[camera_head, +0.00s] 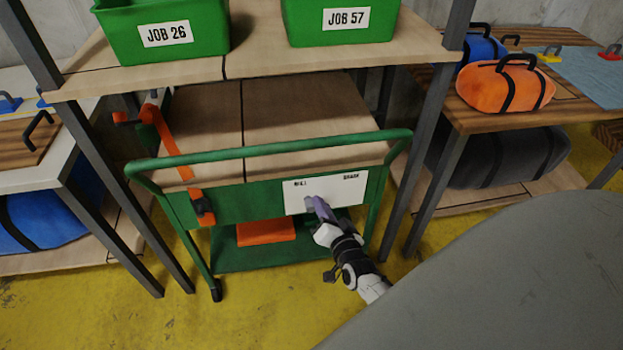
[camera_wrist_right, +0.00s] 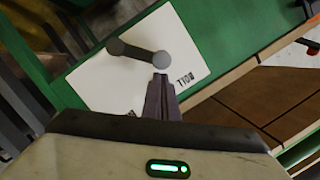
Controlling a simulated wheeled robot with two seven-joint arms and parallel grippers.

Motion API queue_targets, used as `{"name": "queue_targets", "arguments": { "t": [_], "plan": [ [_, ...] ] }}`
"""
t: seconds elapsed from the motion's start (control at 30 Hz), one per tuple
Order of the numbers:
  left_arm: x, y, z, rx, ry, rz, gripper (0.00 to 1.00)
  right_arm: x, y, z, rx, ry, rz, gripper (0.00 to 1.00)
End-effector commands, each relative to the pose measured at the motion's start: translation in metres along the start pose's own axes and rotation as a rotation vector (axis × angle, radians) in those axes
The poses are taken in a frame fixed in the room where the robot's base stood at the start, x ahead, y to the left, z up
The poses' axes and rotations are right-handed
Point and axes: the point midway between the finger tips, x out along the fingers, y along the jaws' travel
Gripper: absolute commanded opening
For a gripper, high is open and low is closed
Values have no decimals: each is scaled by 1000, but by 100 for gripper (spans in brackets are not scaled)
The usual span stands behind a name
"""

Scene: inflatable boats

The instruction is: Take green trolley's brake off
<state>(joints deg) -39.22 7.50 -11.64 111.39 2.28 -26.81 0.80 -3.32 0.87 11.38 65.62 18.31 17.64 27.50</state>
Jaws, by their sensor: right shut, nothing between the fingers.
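The green trolley (camera_head: 280,150) stands under the shelf, with a green push bar across its front. A white panel (camera_head: 345,192) on its front has a word at each upper corner; the right one looks like BRAKE. In the right wrist view the panel (camera_wrist_right: 105,85) shows the word ROLL and a grey brake lever (camera_wrist_right: 138,52) with two round ends. My right gripper (camera_head: 315,203) is shut and empty in front of the panel's lower left part. In the right wrist view its fingertips (camera_wrist_right: 161,82) are at one lever end; contact is unclear. My left gripper is out of view.
Green bins JOB 26 (camera_head: 165,35) and JOB 57 (camera_head: 340,22) stand on the shelf above. An orange strap (camera_head: 172,145) hangs over the trolley's left side. An orange bag (camera_head: 505,88) lies on the right bench. Yellow floor (camera_head: 90,310) is clear at front left.

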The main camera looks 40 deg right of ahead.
Motion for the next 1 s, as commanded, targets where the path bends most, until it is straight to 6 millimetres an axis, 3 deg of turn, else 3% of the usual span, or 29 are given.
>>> {"name": "queue_targets", "arguments": {
  "t": [0.73,0.87,1.0],
  "plan": [
    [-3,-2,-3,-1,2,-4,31,-1,2,0,6,4,7,0],
    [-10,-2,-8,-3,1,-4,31,-3,-2,-11,3,4,6,0],
    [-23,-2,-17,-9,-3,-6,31,-7,-8,-37,1,5,3,0]
  ]
}}
